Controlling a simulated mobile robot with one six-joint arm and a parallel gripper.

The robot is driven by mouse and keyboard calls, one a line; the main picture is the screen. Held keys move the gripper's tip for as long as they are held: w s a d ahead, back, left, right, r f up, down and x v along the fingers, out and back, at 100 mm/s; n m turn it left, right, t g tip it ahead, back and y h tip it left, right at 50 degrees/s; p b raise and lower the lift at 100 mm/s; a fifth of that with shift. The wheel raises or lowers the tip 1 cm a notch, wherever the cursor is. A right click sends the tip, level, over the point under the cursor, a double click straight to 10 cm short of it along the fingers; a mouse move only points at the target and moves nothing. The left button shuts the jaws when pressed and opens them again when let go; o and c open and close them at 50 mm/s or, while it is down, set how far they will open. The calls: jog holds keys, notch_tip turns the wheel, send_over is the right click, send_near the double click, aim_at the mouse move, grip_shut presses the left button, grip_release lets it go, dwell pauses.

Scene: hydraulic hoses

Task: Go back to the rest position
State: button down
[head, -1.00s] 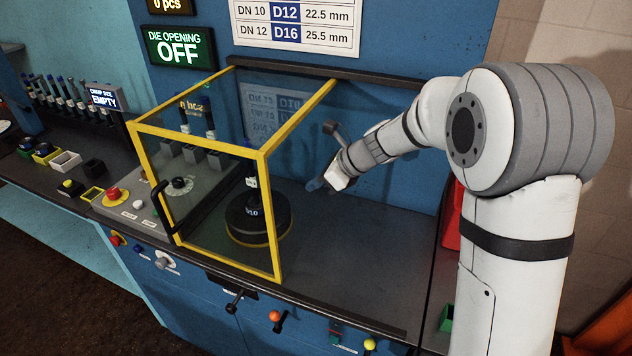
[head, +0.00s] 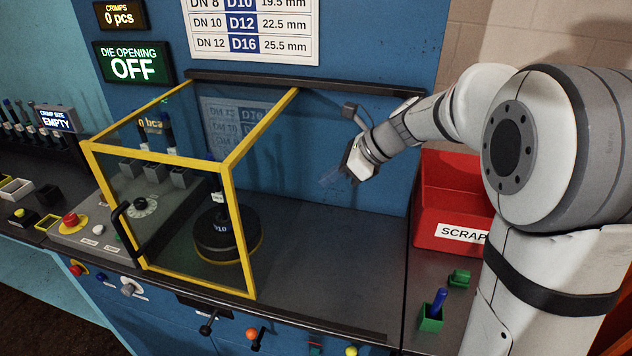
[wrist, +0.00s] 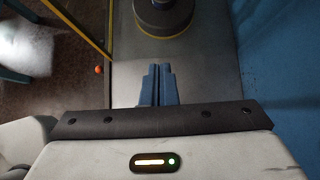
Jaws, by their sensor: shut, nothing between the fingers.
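My gripper (head: 332,176) is above the dark bench top, to the right of the yellow-framed guard (head: 228,190) and in front of the blue back wall. In the wrist view its two blue fingers (wrist: 157,70) are shut together with nothing between them. The round black die block marked D10 (head: 222,232) stands inside the clear guard, and it also shows ahead of the fingers in the wrist view (wrist: 163,15). My gripper touches nothing that I can see.
A red SCRAP bin (head: 455,195) stands to the right of my gripper. Small green holders, one with a blue piece (head: 438,302), are in front of it. A control panel (head: 105,235) is on the left. The bench between guard and bin is clear.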

jog(key=s+d+f+n+h, duration=0.1)
jog(key=s+d+n+h, duration=0.3)
jog(key=s+d+n, duration=0.3)
jog(key=s+d+f+n+t+h, duration=0.1)
jog(key=s+d+n+h, duration=0.3)
jog(key=s+d+n, duration=0.4)
jog(key=shift+s+d+f+n+h, duration=0.15)
jog(key=shift+s+f+n+h, duration=0.35)
jog(key=shift+s+n, duration=3.15)
jog(key=shift+s+f+m, duration=0.1)
jog(key=shift+s+m, duration=0.8)
jog(key=shift+m, duration=0.05)
